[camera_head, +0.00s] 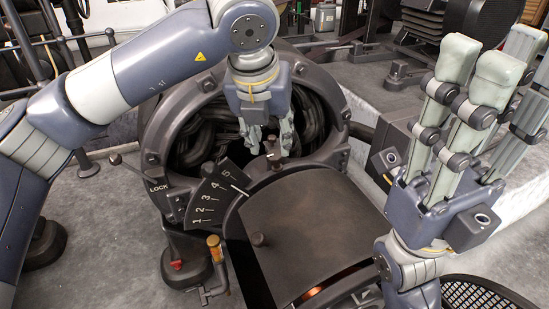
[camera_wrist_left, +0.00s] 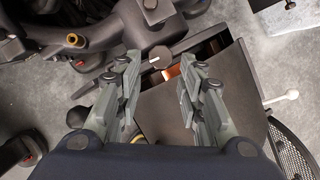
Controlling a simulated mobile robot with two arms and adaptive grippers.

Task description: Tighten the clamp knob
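My left gripper (camera_head: 268,138) points down in front of the round dark machine opening, its fingers close to a small dark knob (camera_head: 272,158) above the curved cover (camera_head: 310,215). In the left wrist view the gripper's fingers (camera_wrist_left: 160,85) are spread apart with nothing between them. A round knob with a pale line (camera_wrist_left: 159,62) shows beyond the fingertips, apart from them. Another dark knob (camera_head: 258,240) sits at the cover's left edge. I cannot tell which one is the clamp knob. My right gripper (camera_head: 490,65) is raised at the right, fingers upward, open and empty.
A scale plate (camera_head: 208,200) numbered 1 to 5, with a LOCK mark, stands left of the cover. An orange-handled part (camera_head: 214,246) and a red-topped part (camera_head: 176,264) are below it. A black mesh basket (camera_head: 475,295) is at lower right.

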